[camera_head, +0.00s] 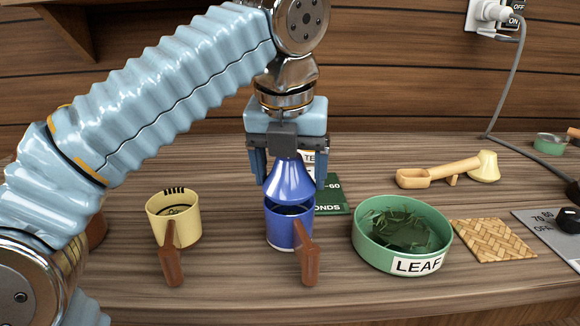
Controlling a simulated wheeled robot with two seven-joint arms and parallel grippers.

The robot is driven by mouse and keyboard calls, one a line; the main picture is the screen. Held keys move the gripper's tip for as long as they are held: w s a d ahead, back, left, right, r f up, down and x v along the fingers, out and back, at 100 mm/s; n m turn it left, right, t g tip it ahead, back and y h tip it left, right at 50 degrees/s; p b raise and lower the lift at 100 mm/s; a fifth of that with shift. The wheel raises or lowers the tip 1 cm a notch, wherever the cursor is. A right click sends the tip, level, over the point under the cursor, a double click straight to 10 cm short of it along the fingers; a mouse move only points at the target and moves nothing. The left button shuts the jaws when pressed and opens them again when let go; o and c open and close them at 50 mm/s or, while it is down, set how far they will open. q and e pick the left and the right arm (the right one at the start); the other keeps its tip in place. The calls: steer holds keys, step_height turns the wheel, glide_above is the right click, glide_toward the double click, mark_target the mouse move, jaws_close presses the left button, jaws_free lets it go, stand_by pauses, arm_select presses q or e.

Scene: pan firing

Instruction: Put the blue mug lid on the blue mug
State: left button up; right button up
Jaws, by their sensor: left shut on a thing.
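The blue mug (286,232) stands upright on the wooden counter, with a brown handle pointing toward the front right. The blue mug lid (290,183) is a glossy cone, wide end down, right over the mug's mouth. Part of the mug's dark opening shows below the lid's front edge; I cannot tell whether the lid's far edge touches the rim. My left gripper (290,178) comes down from above and is shut on the lid, with its blue fingers at either side. The gripper body hides the lid's top. My right gripper is not in view.
A cream mug (184,222) with a brown handle stands left. A green bowl labelled LEAF (433,251) stands close on the right. Beyond are a woven mat (493,240), a wooden scoop (425,175) and a grey dial panel (541,230). A green card (333,193) is behind the mug.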

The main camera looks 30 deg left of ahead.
mark_target(288, 160)
arm_select(q)
steer(key=shift+f+b, duration=0.55)
steer(key=shift+f, duration=0.25)
steer(key=o, duration=1)
steer(key=shift+c, duration=0.2)
steer(key=p+v, duration=0.3)
steer(key=v, duration=0.4)
steer(key=shift+r, duration=0.3)
steer(key=shift+f, duration=0.1)
